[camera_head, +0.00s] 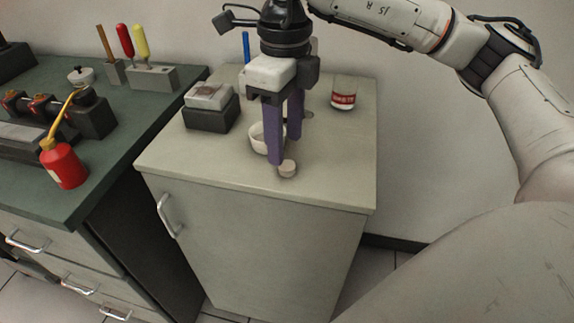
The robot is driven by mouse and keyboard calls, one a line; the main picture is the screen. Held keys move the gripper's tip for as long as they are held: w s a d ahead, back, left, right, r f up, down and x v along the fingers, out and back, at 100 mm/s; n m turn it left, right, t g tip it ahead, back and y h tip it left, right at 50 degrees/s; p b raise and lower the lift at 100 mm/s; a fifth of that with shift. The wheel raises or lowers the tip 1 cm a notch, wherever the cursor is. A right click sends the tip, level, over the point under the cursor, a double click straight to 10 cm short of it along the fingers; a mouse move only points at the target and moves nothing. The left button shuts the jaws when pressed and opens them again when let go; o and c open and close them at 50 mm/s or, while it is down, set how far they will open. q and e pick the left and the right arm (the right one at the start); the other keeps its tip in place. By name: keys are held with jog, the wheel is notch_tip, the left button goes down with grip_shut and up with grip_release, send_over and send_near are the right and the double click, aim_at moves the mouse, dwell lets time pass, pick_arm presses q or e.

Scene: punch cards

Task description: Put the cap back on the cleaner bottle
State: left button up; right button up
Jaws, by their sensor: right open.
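My right gripper (285,150) points down over the light cabinet top (335,150), its two purple fingers apart and nothing visible between them. A small round beige piece (288,170), which looks like the cap, lies on the cabinet top just beside the nearer fingertip; I cannot tell whether they touch. I cannot tell for sure which thing is the cleaner bottle. A blue upright piece (246,47) stands behind the gripper, its lower part largely hidden. A white container with a red label (344,94) stands upright at the back right. My left gripper is not in view.
A white cup or bowl (257,142) stands close behind the left finger. A dark box (212,116) with a pale top sits at the left. The cabinet's right front is clear. A green bench (110,165) with a red oil can (64,168) adjoins on the left.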

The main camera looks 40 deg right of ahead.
aim_at(286, 165)
jog(key=f, duration=0.5)
jog(key=shift+w+d+f, duration=0.1)
jog(key=shift+w+d, duration=0.05)
jog(key=shift+d, duration=0.05)
jog(key=c, duration=1.1)
